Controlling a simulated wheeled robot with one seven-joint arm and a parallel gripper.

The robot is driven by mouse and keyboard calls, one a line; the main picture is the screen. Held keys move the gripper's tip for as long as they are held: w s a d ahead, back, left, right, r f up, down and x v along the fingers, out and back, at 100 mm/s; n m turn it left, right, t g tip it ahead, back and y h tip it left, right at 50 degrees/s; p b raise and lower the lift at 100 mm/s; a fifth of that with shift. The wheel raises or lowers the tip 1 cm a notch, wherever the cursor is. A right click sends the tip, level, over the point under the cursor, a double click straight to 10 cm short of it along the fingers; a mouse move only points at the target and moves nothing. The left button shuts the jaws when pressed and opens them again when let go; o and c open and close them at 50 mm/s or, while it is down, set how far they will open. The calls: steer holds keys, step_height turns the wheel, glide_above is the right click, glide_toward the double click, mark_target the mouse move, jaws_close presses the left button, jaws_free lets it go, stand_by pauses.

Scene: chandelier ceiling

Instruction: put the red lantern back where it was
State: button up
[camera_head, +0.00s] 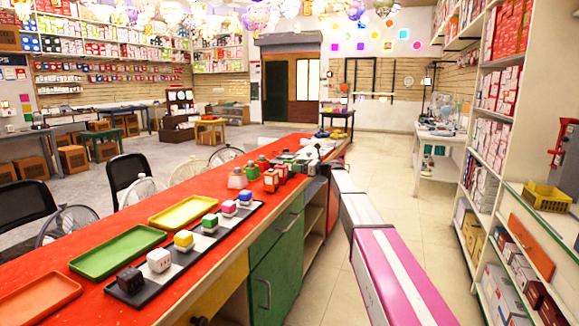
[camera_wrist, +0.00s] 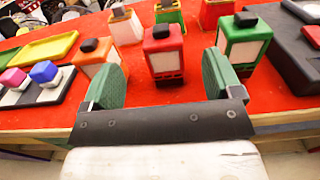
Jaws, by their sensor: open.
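A red lantern (camera_wrist: 163,50) with a black top and pale panels stands upright on the red counter (camera_wrist: 150,119) in the wrist view. It is between and slightly beyond the green fingers of my gripper (camera_wrist: 162,66). The gripper is open, with visible space on both sides of the lantern, and holds nothing. Another red block-like piece with a dark top (camera_wrist: 216,13) stands farther back right. In the head view, the lanterns are small and crowded mid-counter, near the far end of my arm; I cannot tell there which is the one before my gripper.
An orange lantern (camera_wrist: 98,65) is close by the left finger, and a green lantern (camera_wrist: 244,45) close by the right. More lanterns stand behind. A black-and-white board with several coloured cubes (camera_head: 183,241) and green (camera_head: 120,252) and yellow (camera_head: 184,212) trays lie nearer on the counter.

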steer(key=s+d+f+n+g+h, duration=0.2)
steer(key=s+d+f+n+h, duration=0.25)
steer(key=s+f, duration=0.65)
steer(key=s+d+f+n+g+h, duration=0.1)
steer(key=s+d+f+n+h, duration=0.3)
steer(key=s+f, duration=0.7)
steer(key=s+d+f+n+g+h, duration=0.3)
steer(key=s+f+n, duration=0.45)
steer(key=s, duration=0.65)
steer(key=s+d+f+n+h, duration=0.2)
steer(key=s+d+f+n, duration=0.1)
steer(key=s, duration=0.4)
steer(key=s+d+f+n+h, duration=0.3)
steer(key=s+d, duration=0.2)
steer(key=s, duration=0.2)
steer(key=shift+d, duration=0.3)
steer(key=shift+h, duration=0.25)
